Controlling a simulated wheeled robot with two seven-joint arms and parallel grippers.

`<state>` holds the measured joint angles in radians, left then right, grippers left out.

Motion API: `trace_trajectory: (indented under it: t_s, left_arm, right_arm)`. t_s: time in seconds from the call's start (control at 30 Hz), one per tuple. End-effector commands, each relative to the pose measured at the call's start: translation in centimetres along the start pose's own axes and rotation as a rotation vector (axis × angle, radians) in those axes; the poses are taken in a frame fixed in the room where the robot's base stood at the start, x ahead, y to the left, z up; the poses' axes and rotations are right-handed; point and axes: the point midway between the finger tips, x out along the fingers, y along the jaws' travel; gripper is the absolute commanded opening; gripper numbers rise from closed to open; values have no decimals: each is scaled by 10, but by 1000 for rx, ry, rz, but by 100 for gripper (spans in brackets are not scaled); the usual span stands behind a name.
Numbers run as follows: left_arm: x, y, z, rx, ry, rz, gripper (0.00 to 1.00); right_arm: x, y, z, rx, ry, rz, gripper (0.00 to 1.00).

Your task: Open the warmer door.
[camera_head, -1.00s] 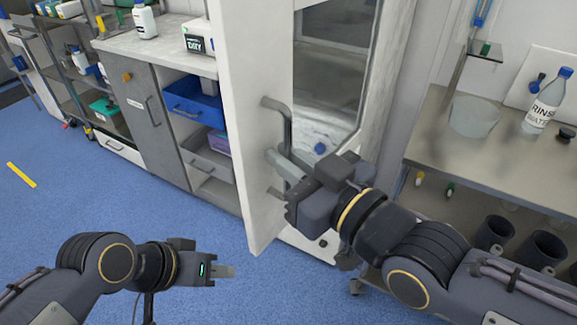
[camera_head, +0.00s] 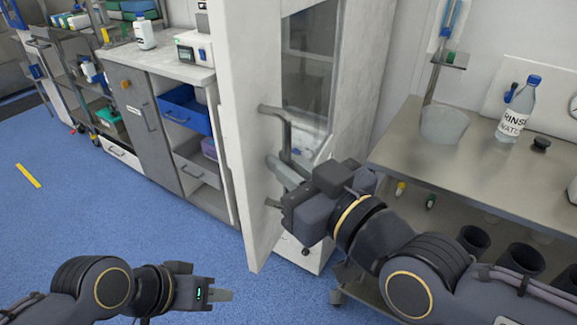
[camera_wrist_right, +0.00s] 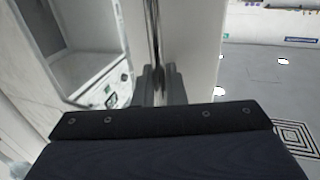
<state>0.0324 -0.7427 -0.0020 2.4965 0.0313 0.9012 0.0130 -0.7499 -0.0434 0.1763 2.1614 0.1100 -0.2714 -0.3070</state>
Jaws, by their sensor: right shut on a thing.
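The white warmer door (camera_head: 240,130) stands open, swung out from the tall warmer cabinet (camera_head: 360,80), and part of the interior (camera_head: 307,70) shows beside it. A grey handle (camera_head: 286,128) is fixed on the door. My right gripper (camera_head: 283,172) is shut on the handle; the wrist view shows its fingers (camera_wrist_right: 160,85) by the door's edge, with the grip itself partly hidden. My left gripper (camera_head: 222,295) is empty, low over the blue floor and away from the door; its fingers look close together, but their gap cannot be made out.
A steel bench (camera_head: 470,150) with a rinse water bottle (camera_head: 518,106) and a bowl (camera_head: 444,124) stands right of the cabinet. A counter with open shelves and a blue bin (camera_head: 184,110) is left of the door. The floor (camera_head: 110,225) at left is clear.

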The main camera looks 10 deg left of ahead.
Motion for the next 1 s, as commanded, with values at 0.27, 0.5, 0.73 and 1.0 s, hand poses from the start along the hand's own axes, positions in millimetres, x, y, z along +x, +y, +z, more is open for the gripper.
trace_trajectory:
  t_s: [0.27, 0.5, 0.73, 1.0]
  left_arm:
    - [0, 0, 0, 0, 0, 0, 36]
    - [0, 0, 0, 0, 0, 0, 36]
    - [0, 0, 0, 0, 0, 0, 36]
    - [4, -2, 2, 0, 0, 0, 36]
  right_arm:
    - [0, 2, 0, 1, 1, 3, 0]
    - [0, 1, 0, 1, 1, 2, 25]
    - [-6, 1, -1, -1, 3, 2, 25]
    - [-49, 1, -2, -2, 7, 4, 25]
